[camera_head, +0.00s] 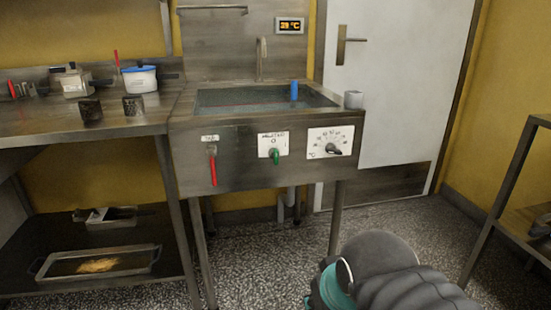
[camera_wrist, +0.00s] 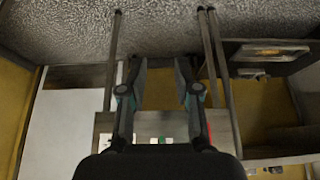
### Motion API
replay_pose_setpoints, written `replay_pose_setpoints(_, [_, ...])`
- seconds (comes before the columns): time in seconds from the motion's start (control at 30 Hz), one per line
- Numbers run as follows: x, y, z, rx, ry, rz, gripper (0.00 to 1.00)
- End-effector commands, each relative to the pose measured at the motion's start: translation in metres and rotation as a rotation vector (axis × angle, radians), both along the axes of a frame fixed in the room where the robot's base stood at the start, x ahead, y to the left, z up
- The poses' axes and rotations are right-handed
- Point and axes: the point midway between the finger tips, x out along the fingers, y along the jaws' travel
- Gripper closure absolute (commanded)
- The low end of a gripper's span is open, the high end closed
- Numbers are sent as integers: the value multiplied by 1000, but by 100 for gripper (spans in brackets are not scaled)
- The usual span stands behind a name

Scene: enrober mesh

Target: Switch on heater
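The heater switch is a green knob (camera_head: 275,157) on a white plate whose small label seems to read "HEATER". It sits in the middle of the sink unit's steel front panel (camera_head: 235,178). In the head view only my arm shows at the lower right, and my fingers are not visible.
A red lever (camera_head: 212,166) is left of the green knob. A black dial (camera_head: 333,149) with a scale is right of it. Above is a water-filled basin (camera_head: 208,88) with a blue object (camera_head: 294,89). An orange display (camera_head: 291,26) is lit.

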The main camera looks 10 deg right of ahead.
Motion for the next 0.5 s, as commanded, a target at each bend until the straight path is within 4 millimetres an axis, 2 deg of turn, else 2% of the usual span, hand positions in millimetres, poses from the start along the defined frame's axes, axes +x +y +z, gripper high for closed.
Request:
replay_pose_setpoints(0.03, [0,1,-2,0,0,6,88])
replay_pose_setpoints(0.1, [0,5,-7,0,5,21,100])
replay_pose_setpoints(0.27, [8,22,-40,-3,80,90,100])
replay_pose_setpoints(0.5, [41,47,-72,-87,171,229,100])
